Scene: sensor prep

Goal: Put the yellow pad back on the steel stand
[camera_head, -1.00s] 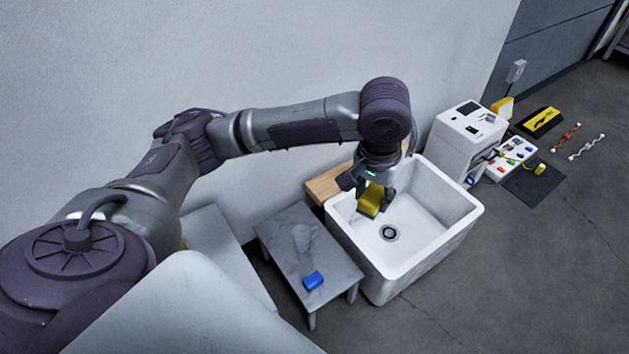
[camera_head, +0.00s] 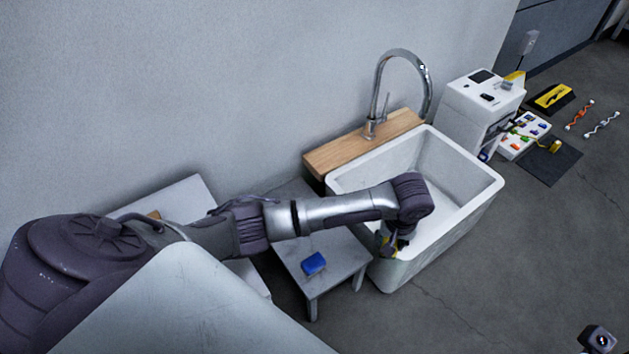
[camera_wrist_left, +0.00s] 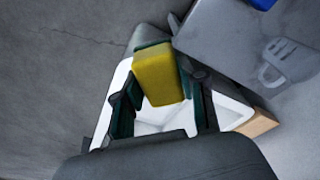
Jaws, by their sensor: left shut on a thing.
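The yellow pad (camera_head: 383,242) is held in my left gripper (camera_head: 390,248), over the near left rim of the white sink. In the left wrist view the yellow pad (camera_wrist_left: 163,76) with its dark green side sits between the two fingers of the left gripper (camera_wrist_left: 162,92). The grey steel stand (camera_head: 342,262) is just left of the sink, partly hidden by my left arm. A blue pad (camera_head: 314,263) lies on its near part. The wrist view shows the stand (camera_wrist_left: 225,42) to the right of the pad, apart from it, with a grey outline on its top.
The white sink (camera_head: 462,160) has a tall faucet (camera_head: 378,85) on a wooden board (camera_head: 340,155) behind it. A white machine (camera_head: 470,110) and a tray of small parts (camera_head: 515,145) are farther right. A pale table (camera_head: 185,200) stands left of the stand. Floor in front is clear.

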